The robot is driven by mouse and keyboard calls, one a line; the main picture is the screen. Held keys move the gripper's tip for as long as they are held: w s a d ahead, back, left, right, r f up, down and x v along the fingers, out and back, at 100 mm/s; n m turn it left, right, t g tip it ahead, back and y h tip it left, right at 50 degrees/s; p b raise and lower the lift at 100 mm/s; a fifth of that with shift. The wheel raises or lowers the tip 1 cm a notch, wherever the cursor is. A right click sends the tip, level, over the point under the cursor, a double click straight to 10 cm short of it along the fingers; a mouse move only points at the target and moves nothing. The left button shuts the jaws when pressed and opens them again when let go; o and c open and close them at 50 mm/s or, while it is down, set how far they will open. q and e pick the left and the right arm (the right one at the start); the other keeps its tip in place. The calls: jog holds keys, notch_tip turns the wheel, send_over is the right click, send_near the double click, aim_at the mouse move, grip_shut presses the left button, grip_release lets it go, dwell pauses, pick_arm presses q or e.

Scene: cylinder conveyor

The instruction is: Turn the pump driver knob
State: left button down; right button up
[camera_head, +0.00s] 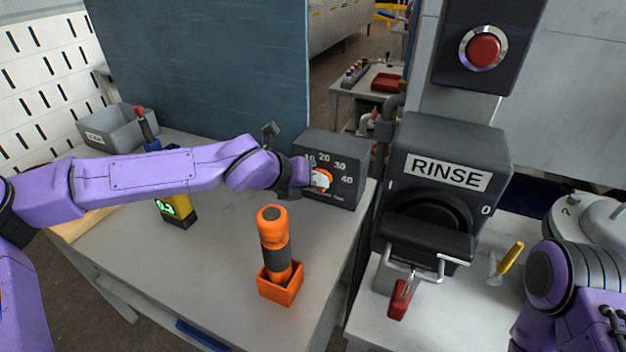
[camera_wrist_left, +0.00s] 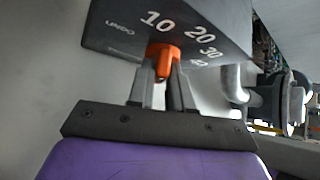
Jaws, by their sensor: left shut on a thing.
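The pump driver (camera_head: 345,152) is a dark grey box at the back right of the grey table, with 10, 20, 30 and 40 printed on its face. Its orange knob (camera_head: 322,181) shows at the end of my left arm. My left gripper (camera_head: 308,178) reaches it from the left. In the left wrist view the two fingers (camera_wrist_left: 162,88) are shut on the orange knob (camera_wrist_left: 163,52), one on each side. The box (camera_wrist_left: 215,28) fills the top of that view. The right gripper is not in view; only part of my right arm shows at the lower right.
An orange cylinder tool (camera_head: 274,240) stands in an orange holder in front of the pump driver. A yellow-black meter (camera_head: 178,211) and a grey bin (camera_head: 112,128) are further left. The RINSE machine (camera_head: 440,190) stands close on the right. The front of the table is clear.

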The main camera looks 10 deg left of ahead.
pick_arm(q)
jog(key=m+y, duration=0.1)
jog(key=y, duration=0.1)
jog(key=d+m+t+y+p, duration=0.1)
jog(key=m+y, duration=0.1)
jog(key=y, duration=0.1)
jog(key=m+y+p, duration=0.1)
jog(key=y, duration=0.2)
jog(key=shift+s+d+m, duration=0.1)
jog(key=shift+d+m, duration=0.15)
jog(key=shift+m, duration=0.05)
jog(key=shift+d+f+m+t+y+p, duration=0.1)
jog(key=shift+m+t+y+p, duration=0.2)
jog(key=shift+m+t+y, duration=0.55)
jog(key=shift+n+g+y, duration=0.25)
jog(key=shift+y, duration=0.1)
jog(key=c, duration=1.1)
grip_release()
